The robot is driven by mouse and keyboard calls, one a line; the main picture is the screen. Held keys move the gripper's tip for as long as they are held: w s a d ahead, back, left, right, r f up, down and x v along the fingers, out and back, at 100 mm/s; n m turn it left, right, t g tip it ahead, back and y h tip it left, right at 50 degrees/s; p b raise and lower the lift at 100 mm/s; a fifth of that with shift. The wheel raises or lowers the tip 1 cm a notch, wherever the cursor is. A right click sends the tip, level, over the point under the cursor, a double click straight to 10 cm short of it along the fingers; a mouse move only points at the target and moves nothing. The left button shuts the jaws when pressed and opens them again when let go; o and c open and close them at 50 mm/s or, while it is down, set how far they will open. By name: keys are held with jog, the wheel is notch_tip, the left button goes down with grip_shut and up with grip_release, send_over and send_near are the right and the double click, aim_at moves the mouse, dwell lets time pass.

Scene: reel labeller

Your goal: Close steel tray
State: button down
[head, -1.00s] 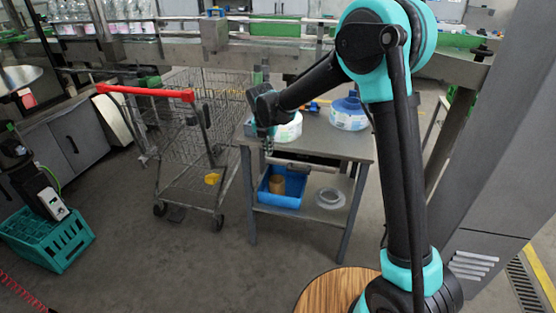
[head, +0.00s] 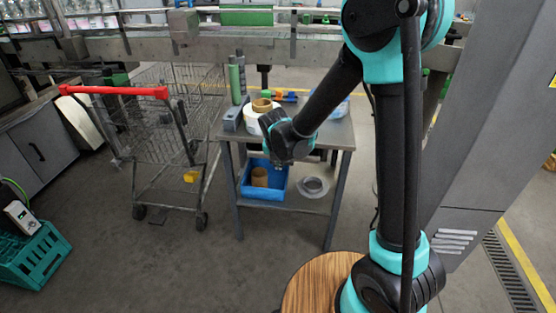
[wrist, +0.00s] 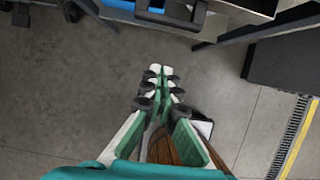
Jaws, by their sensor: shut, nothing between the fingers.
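The steel tray (head: 312,157) is a shallow grey drawer under the top of the grey work table (head: 338,135). My wrist hides most of it in the head view, so I cannot tell how far it stands out. My gripper (wrist: 160,75) is shut and empty in the wrist view, its fingertips together over bare floor. In the head view it is in front of the table, at about tray height, with its fingertips hard to make out. A dark handle-like bar (wrist: 155,14) shows at the top of the wrist view, apart from the fingers.
A blue bin (head: 264,190) with a cardboard roll and a grey ring (head: 313,187) are on the lower shelf. Label reels stand on the tabletop. A shopping cart (head: 165,150) is close on the left, a grey cabinet (head: 465,150) on the right. Floor before the table is clear.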

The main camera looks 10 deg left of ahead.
jog(key=w+f, duration=0.4)
jog(key=w, duration=0.1)
jog(key=shift+w, duration=0.3)
jog(key=shift+d, duration=0.1)
jog(key=shift+w+r, duration=0.1)
jog(key=shift+w, duration=2.55)
